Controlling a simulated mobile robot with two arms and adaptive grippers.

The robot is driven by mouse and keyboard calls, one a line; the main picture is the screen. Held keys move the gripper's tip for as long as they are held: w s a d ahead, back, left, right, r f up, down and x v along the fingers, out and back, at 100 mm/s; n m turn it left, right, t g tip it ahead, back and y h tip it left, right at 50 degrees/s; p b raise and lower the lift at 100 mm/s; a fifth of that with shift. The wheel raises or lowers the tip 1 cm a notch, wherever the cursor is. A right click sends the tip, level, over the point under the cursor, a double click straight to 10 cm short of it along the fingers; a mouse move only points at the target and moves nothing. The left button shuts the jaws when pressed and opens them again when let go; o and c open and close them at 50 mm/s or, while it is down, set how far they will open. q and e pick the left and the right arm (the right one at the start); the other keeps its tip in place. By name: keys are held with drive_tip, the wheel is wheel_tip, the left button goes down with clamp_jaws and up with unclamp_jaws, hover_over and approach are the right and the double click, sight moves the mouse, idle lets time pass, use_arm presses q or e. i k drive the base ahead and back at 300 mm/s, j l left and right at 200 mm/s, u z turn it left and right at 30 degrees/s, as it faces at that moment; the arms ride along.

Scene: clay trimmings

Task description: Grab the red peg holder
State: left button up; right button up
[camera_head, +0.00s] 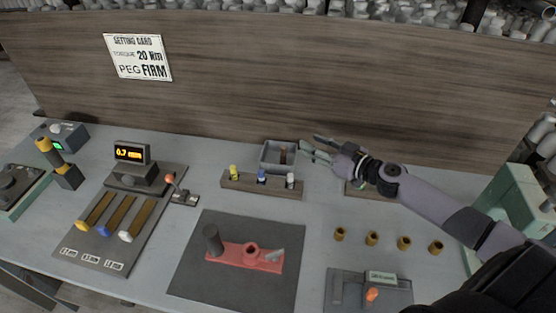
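A red holder piece (262,264) lies on a dark square mat (200,285) at the lower middle of the head view. It has a raised red ring near its middle, a dark grey cylinder (212,240) at its left end and a light grey piece (275,256) at its right end. My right gripper (310,147) reaches in from the right, well behind the red piece and apart from it. Its fingers are spread beside a small grey bin (267,165), and I see nothing between them. My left gripper is not in view.
A wooden rack (235,183) with yellow, blue and white pegs stands behind the mat. Several brass bushings (371,238) stand to the right. A dark fixture (345,292) with an orange knob is at front right. A display unit (131,165) and levers stand left.

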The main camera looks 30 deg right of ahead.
sight(249, 255)
drive_tip(key=k+j, duration=1.6)
drive_tip(key=k, duration=0.1)
